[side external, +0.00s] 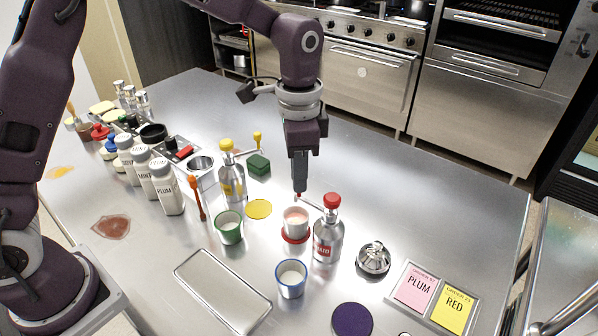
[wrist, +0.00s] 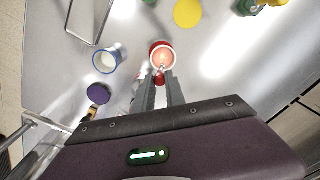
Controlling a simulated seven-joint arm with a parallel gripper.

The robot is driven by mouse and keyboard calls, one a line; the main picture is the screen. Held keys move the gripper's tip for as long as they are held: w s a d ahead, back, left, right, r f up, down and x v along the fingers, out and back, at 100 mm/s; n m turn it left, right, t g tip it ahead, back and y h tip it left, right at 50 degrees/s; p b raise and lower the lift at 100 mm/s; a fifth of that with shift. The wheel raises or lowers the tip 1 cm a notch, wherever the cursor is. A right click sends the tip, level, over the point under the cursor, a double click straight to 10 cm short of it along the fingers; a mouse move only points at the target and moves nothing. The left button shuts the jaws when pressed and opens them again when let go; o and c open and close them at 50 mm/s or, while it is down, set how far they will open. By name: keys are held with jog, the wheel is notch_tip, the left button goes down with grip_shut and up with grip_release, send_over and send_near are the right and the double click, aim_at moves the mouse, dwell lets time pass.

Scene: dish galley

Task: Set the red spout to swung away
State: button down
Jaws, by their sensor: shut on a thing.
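The red-capped metal bottle (side external: 327,243) stands upright on the steel counter. My gripper (side external: 299,190) points down and is shut on the tip of the spout, just above the cup. In the wrist view, my gripper's fingers (wrist: 160,77) reach to the edge of the cup (wrist: 162,56). The bottle is mostly hidden behind the fingers there.
A blue-rimmed cup (side external: 291,279) and a green cup (side external: 229,227) stand nearby. A yellow-capped bottle (side external: 232,182) is behind left. A metal lidded pot (side external: 373,259), purple disc (side external: 352,319) and PLUM and RED cards (side external: 417,288) lie to the right. The far right counter is clear.

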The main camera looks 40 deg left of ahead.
jog(key=shift+w+r, duration=0.1)
jog(key=shift+w, duration=0.05)
jog(key=w+d+m, duration=0.4)
jog(key=w+m, duration=0.2)
jog(key=m, duration=0.7)
jog(key=shift+w, duration=0.15)
jog(key=shift+d, duration=0.15)
dwell(0.6)
jog(key=c, duration=1.4)
grip_release()
jog(key=shift+o, duration=0.2)
notch_tip(320, 180, up, 7)
